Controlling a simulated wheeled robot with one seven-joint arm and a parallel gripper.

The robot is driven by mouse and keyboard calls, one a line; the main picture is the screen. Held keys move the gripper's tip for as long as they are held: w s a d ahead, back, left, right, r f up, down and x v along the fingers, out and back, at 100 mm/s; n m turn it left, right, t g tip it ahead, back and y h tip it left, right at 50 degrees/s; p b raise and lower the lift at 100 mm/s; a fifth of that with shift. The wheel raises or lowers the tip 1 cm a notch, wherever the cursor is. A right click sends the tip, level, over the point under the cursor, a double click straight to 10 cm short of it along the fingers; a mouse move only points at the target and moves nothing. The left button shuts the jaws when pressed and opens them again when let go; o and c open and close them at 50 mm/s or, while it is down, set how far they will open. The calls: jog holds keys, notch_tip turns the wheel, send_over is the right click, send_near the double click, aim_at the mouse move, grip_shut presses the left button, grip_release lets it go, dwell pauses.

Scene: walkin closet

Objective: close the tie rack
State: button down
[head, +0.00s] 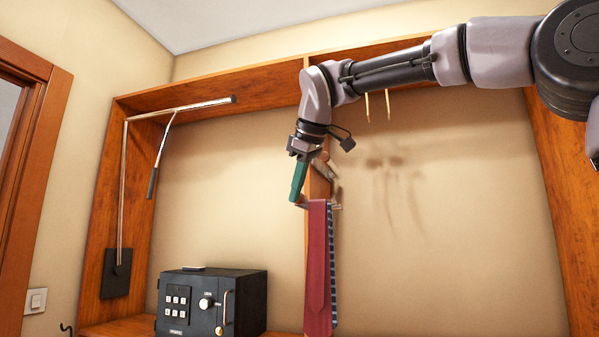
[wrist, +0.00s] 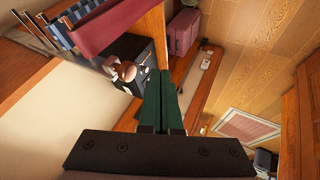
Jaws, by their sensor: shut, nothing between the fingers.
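The tie rack (head: 337,206) is mounted at the wooden divider in the middle of the closet and sticks out toward me. A dark red tie (head: 316,262) and a dark blue patterned tie (head: 331,275) hang from it. In the wrist view the red tie (wrist: 108,24) and the rack's pale rails (wrist: 36,32) show at upper left. My gripper (head: 294,199) has green fingers, held together with nothing between them. It is just left of the divider, beside the rack's near end. The fingers (wrist: 161,74) point past the rack; I cannot tell whether they touch it.
A black safe (head: 240,300) stands on the shelf at lower left. A pull-down clothes rod (head: 180,108) hangs at upper left. Two pale hooks (head: 377,106) hang behind my arm. The back wall right of the ties is clear.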

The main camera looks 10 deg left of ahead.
aim_at(305, 198)
jog(key=shift+w+d+r, duration=0.15)
jog(key=shift+w, duration=1.2)
jog(key=shift+w, duration=0.1)
jog(key=w, duration=0.4)
jog(key=shift+w+d, duration=0.2)
jog(key=shift+w, duration=0.1)
jog(key=shift+s, duration=0.15)
